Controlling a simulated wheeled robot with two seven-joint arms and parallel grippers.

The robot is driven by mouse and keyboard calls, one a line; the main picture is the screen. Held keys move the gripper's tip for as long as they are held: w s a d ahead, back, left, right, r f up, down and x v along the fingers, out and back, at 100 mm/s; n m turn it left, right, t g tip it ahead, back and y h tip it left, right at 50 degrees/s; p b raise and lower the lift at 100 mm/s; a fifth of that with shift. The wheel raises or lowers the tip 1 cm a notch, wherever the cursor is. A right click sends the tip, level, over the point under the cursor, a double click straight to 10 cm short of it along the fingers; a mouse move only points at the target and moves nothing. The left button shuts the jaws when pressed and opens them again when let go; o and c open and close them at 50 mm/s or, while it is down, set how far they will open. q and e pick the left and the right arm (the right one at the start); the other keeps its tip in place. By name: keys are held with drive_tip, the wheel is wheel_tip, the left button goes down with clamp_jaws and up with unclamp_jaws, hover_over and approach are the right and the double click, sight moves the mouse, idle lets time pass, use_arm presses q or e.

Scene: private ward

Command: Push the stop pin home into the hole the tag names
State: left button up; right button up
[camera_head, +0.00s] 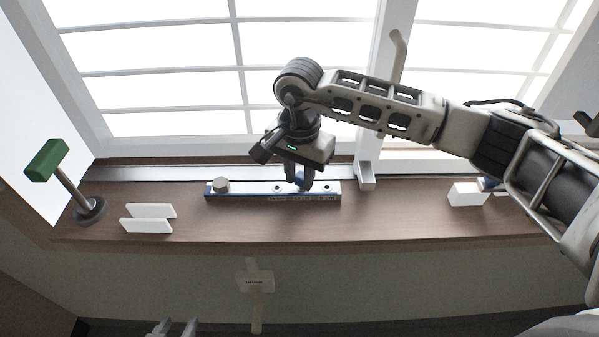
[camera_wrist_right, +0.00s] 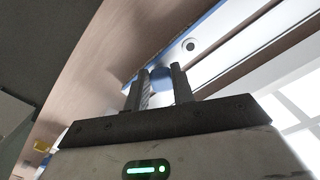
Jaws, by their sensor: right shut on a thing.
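The blue-and-white stop rail (camera_head: 250,196) lies along the brown sill, with a pale hexagonal knob (camera_head: 221,185) at its left end, a dark hole (camera_head: 277,188) and small labels on its front. My right gripper (camera_head: 300,187) is over the right part of the rail, shut on the blue stop pin (camera_head: 299,176). In the right wrist view the pin (camera_wrist_right: 161,82) shows between the fingers, and an open hole (camera_wrist_right: 190,45) shows beyond. The pin's lower end is hidden; I cannot tell how deep it sits. My left gripper (camera_head: 174,329) is open at the bottom edge.
A green-topped post (camera_head: 65,185) and a white two-walled holder (camera_head: 148,218) stand on the left of the sill. A white block (camera_head: 468,194) is at the right. The window frame and its upright (camera_head: 367,176) are close behind the rail.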

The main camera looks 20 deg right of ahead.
use_arm(q)
drive_tip(key=shift+f, duration=0.15)
